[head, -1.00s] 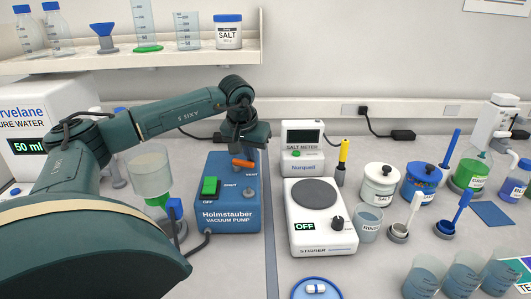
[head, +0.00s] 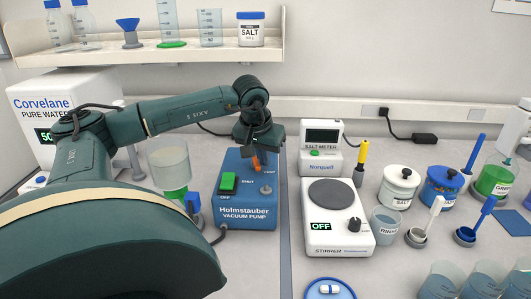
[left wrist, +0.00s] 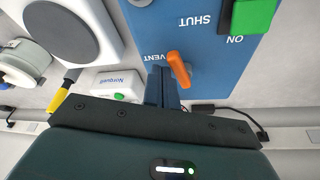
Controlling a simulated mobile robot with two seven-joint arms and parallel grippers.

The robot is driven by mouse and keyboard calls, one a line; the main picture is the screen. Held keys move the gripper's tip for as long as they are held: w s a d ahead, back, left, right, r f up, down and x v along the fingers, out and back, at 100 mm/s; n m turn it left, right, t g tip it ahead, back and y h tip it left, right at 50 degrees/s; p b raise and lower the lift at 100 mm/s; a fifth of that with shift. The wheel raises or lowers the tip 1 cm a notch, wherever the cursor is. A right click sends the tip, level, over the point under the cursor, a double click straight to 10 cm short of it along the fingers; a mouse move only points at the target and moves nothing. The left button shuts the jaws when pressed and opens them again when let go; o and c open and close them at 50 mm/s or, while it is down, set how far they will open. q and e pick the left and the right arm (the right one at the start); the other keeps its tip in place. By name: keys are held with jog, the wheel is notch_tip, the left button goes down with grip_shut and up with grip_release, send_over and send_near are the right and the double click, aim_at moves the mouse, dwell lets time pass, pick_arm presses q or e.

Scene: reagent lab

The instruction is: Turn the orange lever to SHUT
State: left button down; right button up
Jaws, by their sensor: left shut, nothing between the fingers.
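The orange lever (head: 257,160) is on top of the blue vacuum pump (head: 248,212), near its back edge, by the VENT and SHUT labels. My left gripper (head: 259,147) is shut and empty, low over the back of the pump, and partly hides the lever. The SHUT label lies farther toward the green ON switch (left wrist: 254,14). I cannot tell whether the fingers touch the lever. My right gripper is not in view.
The stirrer (head: 338,225) and salt meter (head: 322,150) stand right of the pump. The water dispenser (head: 55,100) is behind my arm. A shelf (head: 150,50) runs above.

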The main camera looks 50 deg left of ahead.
pick_arm(q)
jog(key=shift+w+a, duration=0.1)
jog(key=shift+a, duration=0.05)
jog(key=shift+w+a, duration=0.25)
jog(key=shift+a, duration=0.4)
jog(key=v, duration=1.3)
jog(key=shift+s+d, duration=0.1)
